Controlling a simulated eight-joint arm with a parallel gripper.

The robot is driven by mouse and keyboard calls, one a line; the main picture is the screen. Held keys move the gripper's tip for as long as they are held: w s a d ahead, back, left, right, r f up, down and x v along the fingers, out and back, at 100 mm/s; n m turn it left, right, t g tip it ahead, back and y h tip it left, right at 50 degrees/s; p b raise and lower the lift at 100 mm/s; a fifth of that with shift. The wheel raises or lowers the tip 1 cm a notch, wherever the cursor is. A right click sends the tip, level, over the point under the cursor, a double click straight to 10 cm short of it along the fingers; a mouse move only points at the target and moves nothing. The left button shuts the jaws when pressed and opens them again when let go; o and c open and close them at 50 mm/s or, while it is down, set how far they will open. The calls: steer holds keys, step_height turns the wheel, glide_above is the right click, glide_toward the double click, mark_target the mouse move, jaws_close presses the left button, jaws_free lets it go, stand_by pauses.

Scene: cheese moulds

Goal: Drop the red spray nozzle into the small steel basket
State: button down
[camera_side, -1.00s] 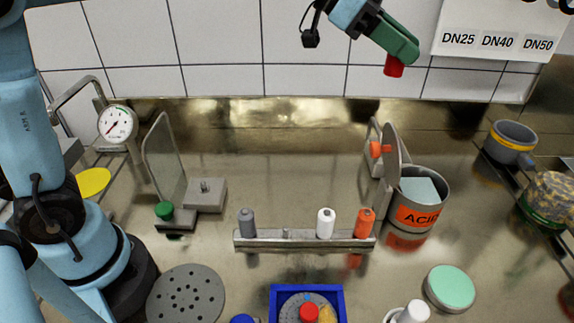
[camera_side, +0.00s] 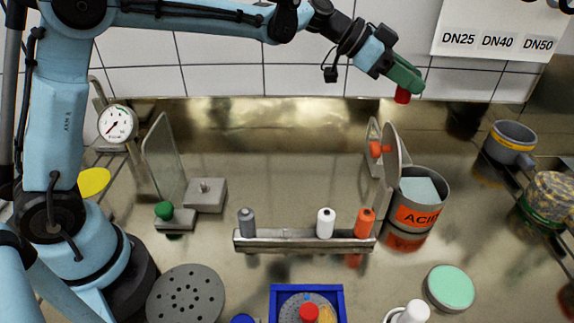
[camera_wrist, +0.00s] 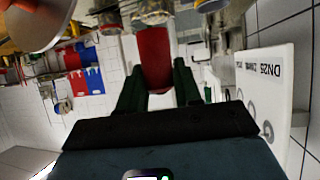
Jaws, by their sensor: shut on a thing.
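My gripper (camera_side: 409,85), with green fingers, is shut on the red spray nozzle (camera_side: 402,96). The nozzle hangs from the fingers high above the bench, in front of the tiled wall. I cannot single out a small steel basket for sure in either view. A round steel container (camera_side: 436,183) with an orange ACID label stands below the gripper, well apart from it.
A upright hinged disc (camera_side: 393,158) stands beside the ACID container. A steel rack (camera_side: 285,241) holds grey, white and orange nozzles. A blue crate (camera_side: 340,300) lies in front. A grey cup (camera_side: 511,142) stands at right. A sign board (camera_side: 490,58) hangs near the gripper. Mid-bench behind the rack is clear.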

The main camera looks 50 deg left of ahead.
steer(key=w+a+f, duration=0.4)
steer(key=f, duration=0.4)
steer(key=shift+w+a, duration=0.25)
steer(key=shift+a, duration=0.1)
steer(key=shift+f, duration=0.4)
steer(key=shift+f, duration=0.15)
steer(key=c, duration=0.8)
jaws_free()
